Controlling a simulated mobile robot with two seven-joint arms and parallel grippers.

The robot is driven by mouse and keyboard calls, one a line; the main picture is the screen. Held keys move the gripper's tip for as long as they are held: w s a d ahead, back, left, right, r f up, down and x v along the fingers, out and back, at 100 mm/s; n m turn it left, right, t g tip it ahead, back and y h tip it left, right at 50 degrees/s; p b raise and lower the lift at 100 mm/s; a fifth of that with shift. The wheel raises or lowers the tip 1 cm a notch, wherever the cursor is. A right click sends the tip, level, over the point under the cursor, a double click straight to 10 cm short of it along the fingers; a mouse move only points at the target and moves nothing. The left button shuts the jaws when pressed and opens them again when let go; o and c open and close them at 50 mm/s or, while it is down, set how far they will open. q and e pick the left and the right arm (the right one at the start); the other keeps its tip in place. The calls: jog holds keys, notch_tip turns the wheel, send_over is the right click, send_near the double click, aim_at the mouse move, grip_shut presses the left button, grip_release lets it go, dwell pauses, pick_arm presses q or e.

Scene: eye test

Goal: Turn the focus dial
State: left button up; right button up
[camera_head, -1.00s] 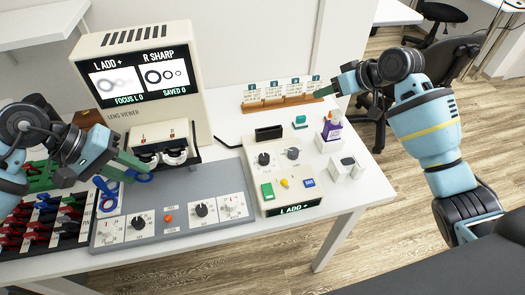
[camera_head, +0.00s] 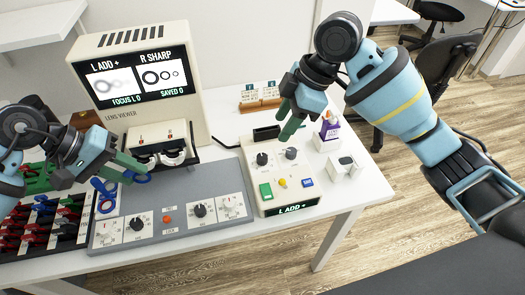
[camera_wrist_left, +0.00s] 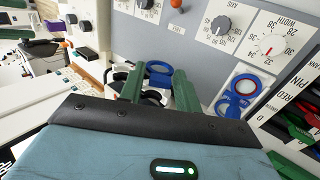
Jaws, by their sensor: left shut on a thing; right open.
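The cream control box (camera_head: 285,205) has two dark dials on its top, a left dial (camera_head: 262,159) and a right dial (camera_head: 291,153); I cannot read which is focus. Its front display says "L ADD +". My right gripper (camera_head: 287,135) is open and empty, its green fingers pointing down just behind and above the right dial; touching cannot be told. My left gripper (camera_head: 133,167) is shut on a blue ring (camera_wrist_left: 160,72), in front of the lens viewer (camera_head: 150,85). The viewer's screen reads "L ADD +", "R SHARP", "FOCUS L 0", "SAVED 0"; its left rings look blurred.
Green, yellow and blue buttons line the control box's front. A grey panel (camera_head: 180,190) with dials lies to its left. A purple-and-white bottle (camera_head: 329,128) stands close to the right gripper. A card rack (camera_head: 260,103) is behind, partly hidden by my right arm.

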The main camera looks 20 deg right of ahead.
aim_at(262, 157)
jog(key=x, duration=1.1)
jog(key=shift+w, duration=0.1)
jog(key=shift+c, duration=0.2)
jog(key=c, duration=1)
